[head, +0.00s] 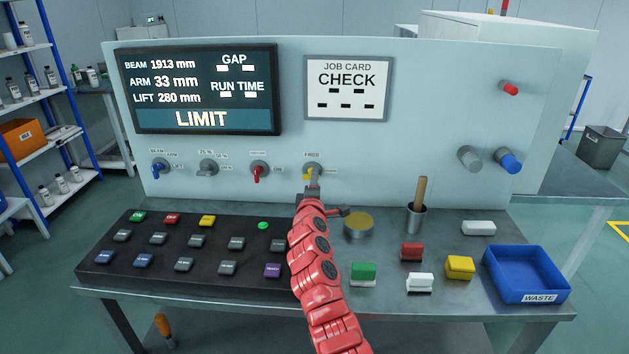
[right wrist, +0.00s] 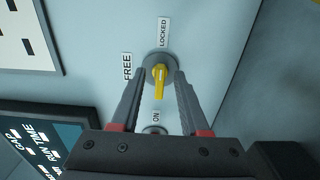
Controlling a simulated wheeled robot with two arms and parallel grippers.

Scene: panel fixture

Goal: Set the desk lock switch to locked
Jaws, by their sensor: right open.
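The desk lock switch is a yellow knob on a round grey base, on the upright panel. In the head view the yellow knob (head: 308,174) is partly hidden by my right gripper (head: 313,183). In the right wrist view the yellow knob (right wrist: 159,83) sits between the two fingers of my right gripper (right wrist: 160,87), which is open with a gap on both sides. The FREE label (right wrist: 127,67) is left of the knob and the LOCKED label (right wrist: 164,32) above it. The handle extends down in that picture, away from LOCKED. My left gripper is out of view.
A red switch (head: 258,172) sits left of the lock switch on the panel. Below are a dark button console (head: 190,245), a round yellow-topped piece (head: 358,224), a cup with a wooden handle (head: 416,218), several coloured blocks and a blue waste bin (head: 527,274).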

